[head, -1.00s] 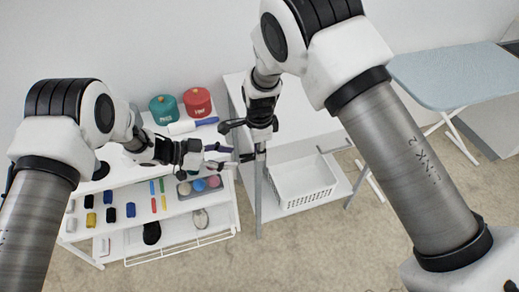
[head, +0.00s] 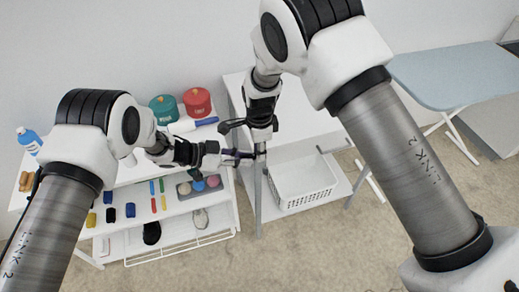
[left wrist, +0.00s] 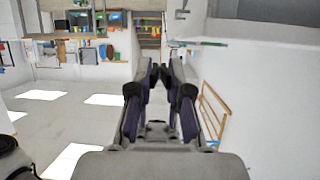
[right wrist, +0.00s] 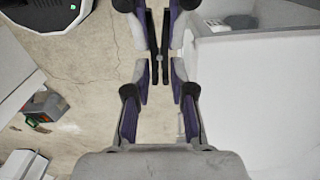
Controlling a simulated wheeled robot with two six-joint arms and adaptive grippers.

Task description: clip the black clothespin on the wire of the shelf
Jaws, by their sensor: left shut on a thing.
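My left gripper (head: 236,157) reaches from the left to just below my right gripper (head: 259,147). In the right wrist view, the left gripper's fingers (right wrist: 158,35) come in from the top and close on both sides of the thin black clothespin (right wrist: 153,45). My right gripper's fingers (right wrist: 160,72) stand on either side of its lower end, with narrow gaps, so they look open. The shelf's white wire (head: 185,253) runs low along the white shelf's (head: 165,203) front.
Several coloured items lie on the shelf, with a green canister (head: 163,109) and a red canister (head: 198,101) at the back. A blue ironing board (head: 455,75) is farther right.

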